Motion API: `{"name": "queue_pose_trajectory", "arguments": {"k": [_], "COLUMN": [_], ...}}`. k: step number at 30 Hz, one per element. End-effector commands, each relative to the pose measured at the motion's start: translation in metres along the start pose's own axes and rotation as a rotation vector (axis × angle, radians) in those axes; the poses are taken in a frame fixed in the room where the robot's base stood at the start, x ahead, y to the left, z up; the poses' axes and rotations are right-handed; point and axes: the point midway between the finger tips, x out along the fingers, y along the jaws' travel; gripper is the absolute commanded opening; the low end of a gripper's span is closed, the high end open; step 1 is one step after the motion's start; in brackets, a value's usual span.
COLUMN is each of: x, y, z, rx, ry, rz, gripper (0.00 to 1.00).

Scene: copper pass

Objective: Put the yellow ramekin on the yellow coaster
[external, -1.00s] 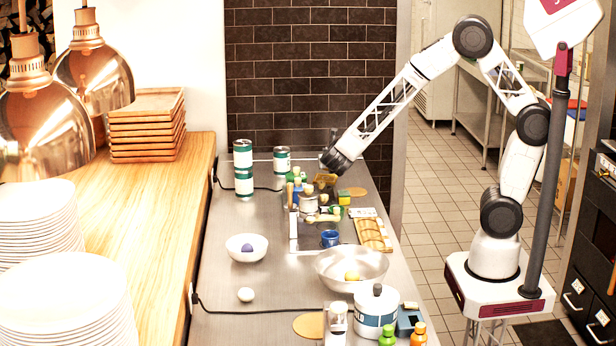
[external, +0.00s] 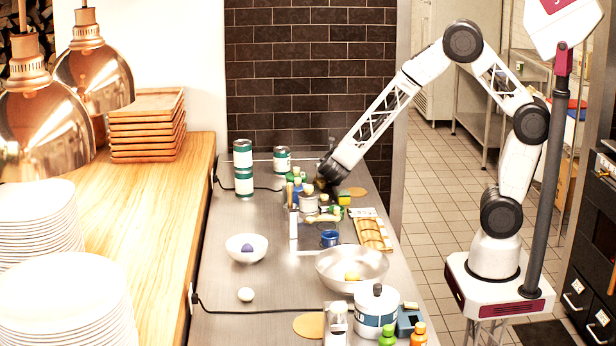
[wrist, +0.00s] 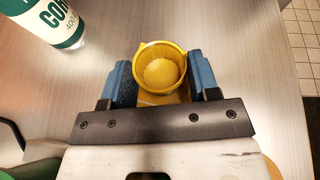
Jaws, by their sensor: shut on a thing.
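The yellow ramekin (wrist: 160,70) is upright between the two blue fingers of my gripper (wrist: 160,82) in the wrist view. My gripper is shut on it.
Green-white cans (external: 243,168) stand left of my gripper; one shows in the wrist view (wrist: 48,20). A tan disc (external: 357,191) lies to the right. Utensils, a blue mug (external: 329,238) and a steel bowl (external: 335,277) stand nearer. Counter beyond the ramekin is bare.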

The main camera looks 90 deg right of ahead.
Motion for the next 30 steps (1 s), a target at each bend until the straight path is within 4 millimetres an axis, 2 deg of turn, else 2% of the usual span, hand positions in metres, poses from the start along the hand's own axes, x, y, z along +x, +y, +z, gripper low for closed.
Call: {"name": "queue_pose_trajectory", "arguments": {"k": [16,17,21,30], "x": [0.003,0.003,0.003,0.003], "y": [0.001,0.0,0.0,-0.001], "z": [-0.007,-0.007,-0.009,-0.011], "rx": [-0.003,-0.003,-0.004,-0.007], "ry": [0.001,0.001,0.002,0.005], "rz": [0.0,0.0,0.0,-0.001], "gripper": [0.31,0.6,0.81,0.81]}}
